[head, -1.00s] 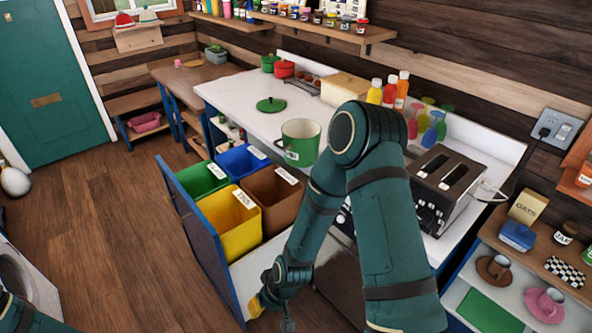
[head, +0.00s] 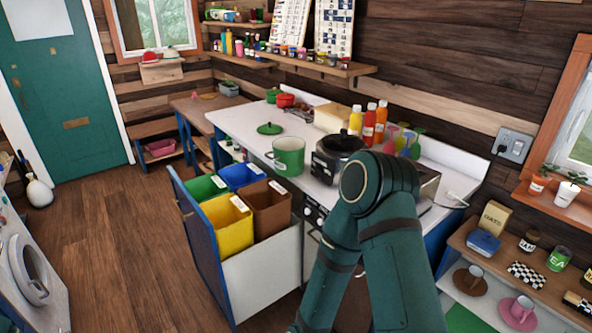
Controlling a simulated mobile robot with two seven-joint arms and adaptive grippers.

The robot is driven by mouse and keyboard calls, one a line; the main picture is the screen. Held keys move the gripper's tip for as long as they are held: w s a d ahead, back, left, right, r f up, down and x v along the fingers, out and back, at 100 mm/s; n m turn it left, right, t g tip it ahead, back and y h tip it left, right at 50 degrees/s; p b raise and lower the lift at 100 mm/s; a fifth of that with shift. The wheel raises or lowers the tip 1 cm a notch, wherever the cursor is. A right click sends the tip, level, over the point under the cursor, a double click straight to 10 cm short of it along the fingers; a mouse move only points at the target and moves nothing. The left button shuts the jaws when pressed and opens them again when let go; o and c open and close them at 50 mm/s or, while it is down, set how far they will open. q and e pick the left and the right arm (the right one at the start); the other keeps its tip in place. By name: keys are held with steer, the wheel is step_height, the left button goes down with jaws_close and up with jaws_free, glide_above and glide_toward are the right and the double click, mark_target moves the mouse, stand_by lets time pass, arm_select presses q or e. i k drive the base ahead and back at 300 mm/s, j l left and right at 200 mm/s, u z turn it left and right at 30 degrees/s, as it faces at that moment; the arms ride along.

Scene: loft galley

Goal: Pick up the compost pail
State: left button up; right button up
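A green pail (head: 289,157) with a pale inside, probably the compost pail, stands upright and open on the white counter, behind the pull-out bins. A green lid (head: 269,129) lies on the counter to its back left. My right arm rises from the bottom edge to the right of the pail, apart from it. It hides part of the counter and the toaster. Its gripper is below the frame. My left gripper is out of view too.
A pulled-out drawer holds green (head: 206,188), blue (head: 241,174), yellow (head: 228,222) and brown (head: 268,207) bins in front of the counter. A black cooker (head: 338,156) stands right of the pail, with bottles (head: 368,122) behind. The wooden floor (head: 125,240) at left is clear.

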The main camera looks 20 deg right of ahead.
mark_target(289, 153)
steer(key=k+z, duration=0.25)
steer(key=z, duration=0.2)
steer(key=k+l+z, duration=0.15)
steer(key=z, duration=0.3)
steer(key=j+z, duration=0.1)
steer(key=z, duration=1.45)
steer(key=j+z, duration=0.15)
steer(key=j, duration=5.5)
